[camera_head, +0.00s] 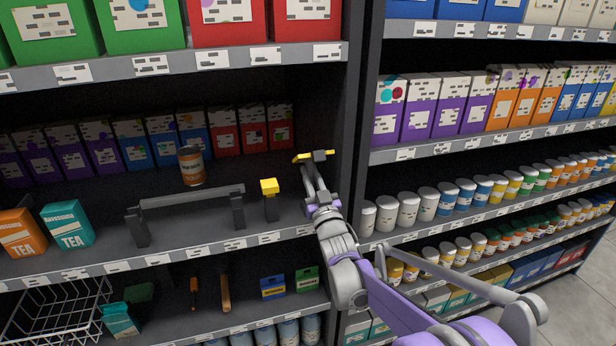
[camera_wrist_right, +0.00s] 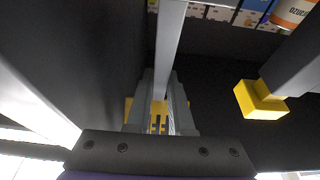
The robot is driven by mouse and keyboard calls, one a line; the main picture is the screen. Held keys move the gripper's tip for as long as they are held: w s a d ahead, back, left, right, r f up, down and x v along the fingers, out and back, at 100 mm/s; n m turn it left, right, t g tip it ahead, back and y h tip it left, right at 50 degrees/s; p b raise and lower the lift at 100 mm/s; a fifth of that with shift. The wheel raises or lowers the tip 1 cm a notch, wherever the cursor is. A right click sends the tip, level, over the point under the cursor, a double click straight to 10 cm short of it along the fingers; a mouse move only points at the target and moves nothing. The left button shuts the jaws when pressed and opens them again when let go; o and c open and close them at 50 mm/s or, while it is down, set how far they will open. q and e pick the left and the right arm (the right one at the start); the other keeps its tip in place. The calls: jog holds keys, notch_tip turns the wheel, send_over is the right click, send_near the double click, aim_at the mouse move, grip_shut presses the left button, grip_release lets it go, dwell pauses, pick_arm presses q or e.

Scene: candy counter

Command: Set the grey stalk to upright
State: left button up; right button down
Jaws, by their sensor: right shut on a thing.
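My right gripper (camera_head: 318,157) reaches in at the right end of the middle shelf, close to its dark side wall. It also shows in the right wrist view (camera_wrist_right: 158,112), its fingers shut on a long light-grey bar, which I take as the grey stalk (camera_wrist_right: 170,45). The stalk runs from the fingers to the top edge of that view. Yellow shows at the fingers in both views. In the head view the arm and gripper largely hide the stalk, so I cannot tell its exact tilt. My left gripper is not in view.
A dark post with a yellow block (camera_head: 269,187) stands just left of the gripper; it also shows in the wrist view (camera_wrist_right: 262,100). Left of it are a grey rail on two posts (camera_head: 190,196), an orange can (camera_head: 191,170) and tea boxes (camera_head: 67,226). Coloured boxes line the back.

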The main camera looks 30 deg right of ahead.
jog(key=shift+s+a+t+h+b, duration=0.25)
jog(key=shift+s+t+b, duration=0.2)
jog(key=shift+s+t, duration=0.3)
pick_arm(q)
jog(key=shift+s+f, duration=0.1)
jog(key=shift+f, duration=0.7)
pick_arm(e)
jog(key=shift+w, duration=0.1)
jog(key=c, duration=0.8)
grip_release()
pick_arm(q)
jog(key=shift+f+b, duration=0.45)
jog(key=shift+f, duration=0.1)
pick_arm(e)
jog(key=v, duration=1.1)
jog(key=shift+w+d, duration=0.1)
